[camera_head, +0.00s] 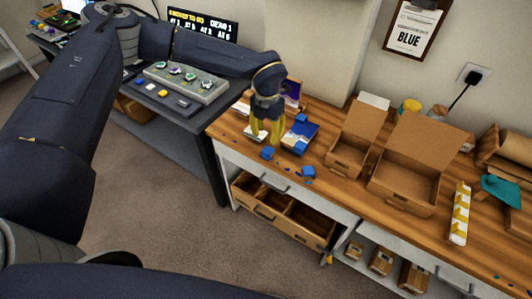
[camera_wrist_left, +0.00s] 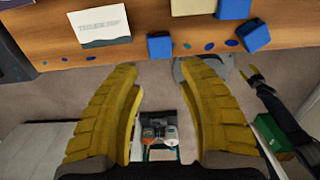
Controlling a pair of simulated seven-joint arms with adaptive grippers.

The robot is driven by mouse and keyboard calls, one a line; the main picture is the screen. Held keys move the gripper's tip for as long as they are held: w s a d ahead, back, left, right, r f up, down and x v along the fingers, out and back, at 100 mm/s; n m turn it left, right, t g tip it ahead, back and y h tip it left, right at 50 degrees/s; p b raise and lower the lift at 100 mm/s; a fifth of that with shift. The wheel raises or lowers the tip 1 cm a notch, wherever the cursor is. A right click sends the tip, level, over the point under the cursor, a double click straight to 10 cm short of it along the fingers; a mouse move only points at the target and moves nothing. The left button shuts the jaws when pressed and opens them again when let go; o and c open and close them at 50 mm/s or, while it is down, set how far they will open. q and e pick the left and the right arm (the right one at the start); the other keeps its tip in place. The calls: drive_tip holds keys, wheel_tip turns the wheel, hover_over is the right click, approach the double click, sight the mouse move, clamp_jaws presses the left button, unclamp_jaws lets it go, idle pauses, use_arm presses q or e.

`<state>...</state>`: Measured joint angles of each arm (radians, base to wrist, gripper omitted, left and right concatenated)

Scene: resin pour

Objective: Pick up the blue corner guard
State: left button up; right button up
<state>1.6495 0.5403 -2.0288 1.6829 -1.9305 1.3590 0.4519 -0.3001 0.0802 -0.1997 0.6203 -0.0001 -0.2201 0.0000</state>
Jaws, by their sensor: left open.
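My left gripper (camera_head: 266,132) hangs over the left end of the wooden bench. In the left wrist view its two yellow fingers (camera_wrist_left: 157,78) stand wide apart with nothing between them. A blue block (camera_head: 267,153), likely a corner guard, sits near the bench's front edge, just below the fingers. It also shows beyond the finger gap in the left wrist view (camera_wrist_left: 160,45). A second blue block (camera_head: 308,172) lies to its right, also near the edge (camera_wrist_left: 255,35). A dark, yellow-tipped shape (camera_wrist_left: 268,92) in the left wrist view may be my right gripper; its jaws are unclear.
A white card (camera_wrist_left: 98,25) lies left of the near block. A blue-and-white box (camera_head: 300,137) lies behind the blocks. Open cardboard boxes (camera_head: 402,190) stand to the right. A grey tray (camera_head: 187,82) is on the dark table at left. Small blue spots dot the bench edge.

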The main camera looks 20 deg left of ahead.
sight(267, 151)
use_arm(q)
drive_tip(key=shift+f, duration=4.7)
drive_tip(key=c, duration=0.4)
drive_tip(key=shift+c, duration=0.2)
